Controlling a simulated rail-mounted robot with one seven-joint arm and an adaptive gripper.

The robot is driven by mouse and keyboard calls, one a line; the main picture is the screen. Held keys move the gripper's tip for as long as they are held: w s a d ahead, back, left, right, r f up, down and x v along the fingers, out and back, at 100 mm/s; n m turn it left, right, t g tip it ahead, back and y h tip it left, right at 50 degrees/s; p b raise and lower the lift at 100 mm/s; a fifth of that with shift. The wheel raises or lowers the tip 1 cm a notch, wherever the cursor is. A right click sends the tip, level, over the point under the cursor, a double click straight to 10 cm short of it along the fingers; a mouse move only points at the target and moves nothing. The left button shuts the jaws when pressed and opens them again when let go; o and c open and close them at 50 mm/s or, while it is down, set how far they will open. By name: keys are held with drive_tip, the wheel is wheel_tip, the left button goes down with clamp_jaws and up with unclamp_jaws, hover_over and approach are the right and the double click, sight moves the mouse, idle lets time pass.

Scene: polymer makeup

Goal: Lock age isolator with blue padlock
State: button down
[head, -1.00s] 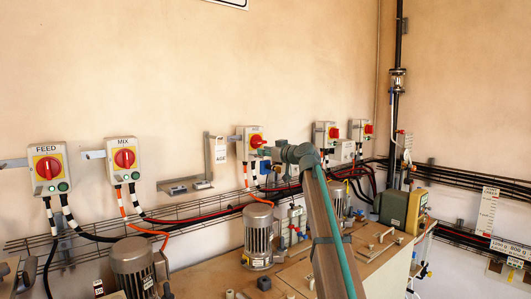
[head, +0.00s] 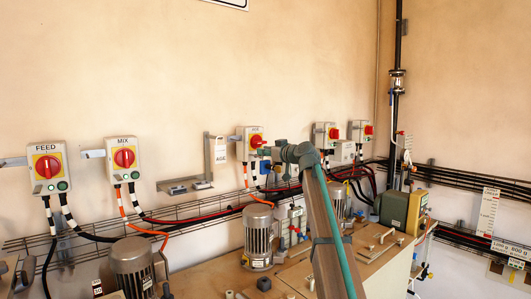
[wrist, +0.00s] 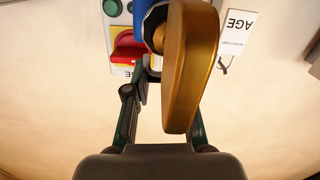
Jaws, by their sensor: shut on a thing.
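The AGE isolator (head: 250,141) is a pale box on the wall with a red rotary handle on a yellow plate. In the wrist view its red handle (wrist: 127,42) and green buttons show at the top left. My gripper (head: 270,160) is just right of and below the isolator handle. It is shut on the blue padlock (head: 264,166), which also shows in the wrist view (wrist: 143,10). A large brass-coloured piece, seemingly the key (wrist: 188,65), hides part of the padlock and fingers. Whether the shackle passes through the handle is hidden.
FEED (head: 49,168) and MIX (head: 123,159) isolators are to the left. An AGE tag (head: 220,150) hangs beside the wall bracket (head: 185,186). Cable trays, hoses and motors (head: 258,232) lie below.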

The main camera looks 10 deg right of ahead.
drive_tip(key=shift+r+b+x, duration=0.2)
drive_tip(key=shift+b+x, duration=0.7)
drive_tip(key=shift+x, duration=0.9)
drive_tip(key=c, duration=0.9)
unclamp_jaws()
drive_tip(key=shift+f, duration=0.1)
drive_tip(key=v, duration=1.2)
